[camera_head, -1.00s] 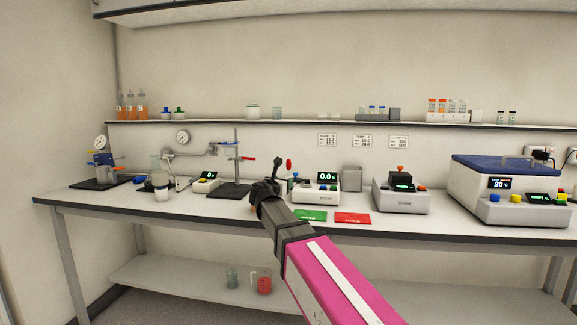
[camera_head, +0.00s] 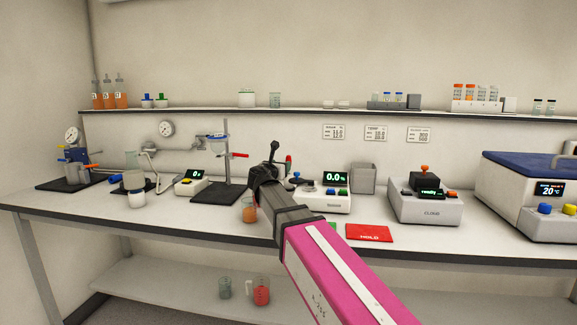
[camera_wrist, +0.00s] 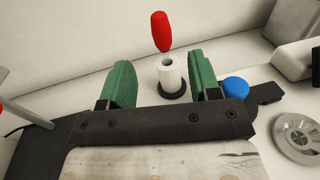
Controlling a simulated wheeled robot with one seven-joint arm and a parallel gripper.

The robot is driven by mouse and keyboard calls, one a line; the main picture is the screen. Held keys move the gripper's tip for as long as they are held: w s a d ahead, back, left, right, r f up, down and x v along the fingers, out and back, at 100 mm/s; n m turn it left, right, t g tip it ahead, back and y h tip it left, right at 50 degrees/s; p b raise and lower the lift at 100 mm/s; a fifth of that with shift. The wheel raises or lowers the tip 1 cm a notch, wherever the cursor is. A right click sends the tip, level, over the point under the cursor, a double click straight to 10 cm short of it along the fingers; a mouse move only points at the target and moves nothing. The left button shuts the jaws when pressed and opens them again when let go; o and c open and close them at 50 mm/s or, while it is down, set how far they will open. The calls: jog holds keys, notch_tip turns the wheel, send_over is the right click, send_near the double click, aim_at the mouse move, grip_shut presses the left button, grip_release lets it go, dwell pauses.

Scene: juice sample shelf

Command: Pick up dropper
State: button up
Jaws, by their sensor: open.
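The dropper shows as a red bulb (camera_wrist: 161,30) in the wrist view. It is upright above a white cylindrical holder (camera_wrist: 171,76) on a dark round base; its stem is hard to make out. My gripper (camera_wrist: 161,72) is open, its two green-padded fingers on either side of the holder in the picture, with nothing held. In the head view my gripper (camera_head: 271,158) is over the bench, and the red bulb (camera_head: 289,159) shows just to its right.
A blue knob (camera_wrist: 236,87) and a round metal pan (camera_wrist: 297,138) lie to the right in the wrist view. In the head view, a scale (camera_head: 325,198) is right of my gripper. A stand (camera_head: 226,160) and a beaker of orange liquid (camera_head: 249,210) are left.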

jog(key=shift+x, duration=5.3)
jog(key=shift+f, duration=0.15)
jog(key=c, duration=0.7)
